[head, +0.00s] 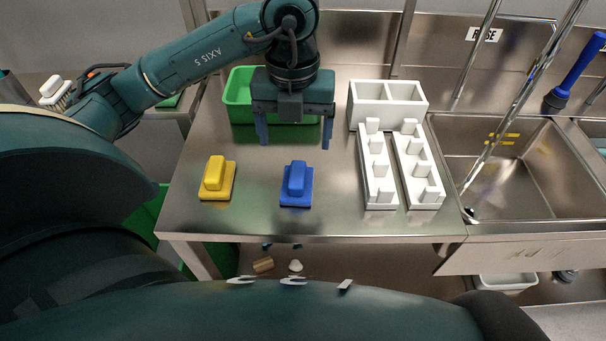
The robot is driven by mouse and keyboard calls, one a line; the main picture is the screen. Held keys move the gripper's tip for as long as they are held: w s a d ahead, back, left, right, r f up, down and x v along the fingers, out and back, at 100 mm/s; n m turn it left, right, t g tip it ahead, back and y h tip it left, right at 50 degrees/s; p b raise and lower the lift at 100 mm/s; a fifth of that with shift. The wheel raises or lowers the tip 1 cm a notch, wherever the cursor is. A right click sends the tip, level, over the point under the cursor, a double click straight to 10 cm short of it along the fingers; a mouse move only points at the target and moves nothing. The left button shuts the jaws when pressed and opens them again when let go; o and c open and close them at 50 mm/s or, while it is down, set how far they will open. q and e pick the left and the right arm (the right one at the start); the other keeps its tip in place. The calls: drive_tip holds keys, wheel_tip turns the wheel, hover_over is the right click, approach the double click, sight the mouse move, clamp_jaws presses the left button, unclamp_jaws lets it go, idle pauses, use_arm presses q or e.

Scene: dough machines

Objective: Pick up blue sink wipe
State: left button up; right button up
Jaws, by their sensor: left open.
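The blue sink wipe (297,183) is a small blue block with a raised handle. It lies on the steel table near the front edge, in the middle of the head view. My left gripper (295,138) is open and empty, with its two blue fingers pointing down. It is above the table, behind the blue wipe and apart from it. My right gripper does not show.
A yellow wipe (217,178) lies left of the blue one. A green bin (238,98) stands behind my left gripper. White racks (379,185) and a white divided box (388,103) stand to the right, beside a sink (515,190). The steel table (258,215) is bare around the wipes.

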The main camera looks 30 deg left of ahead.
use_arm(q)
hover_over(297, 173)
drive_tip(key=f, duration=0.4)
drive_tip(key=shift+s+a+f, duration=0.1)
drive_tip(key=shift+s+f, duration=0.1)
drive_tip(key=shift+f, duration=0.15)
drive_tip(key=shift+w+f+p, duration=0.15)
drive_tip(key=shift+f+p, duration=0.1)
drive_tip(key=shift+f, duration=1.25)
drive_tip(key=shift+w+f+p, duration=0.1)
drive_tip(key=shift+f+p, duration=0.1)
drive_tip(key=shift+f, duration=1.3)
drive_tip(key=shift+c, duration=0.2)
drive_tip(key=c, duration=1)
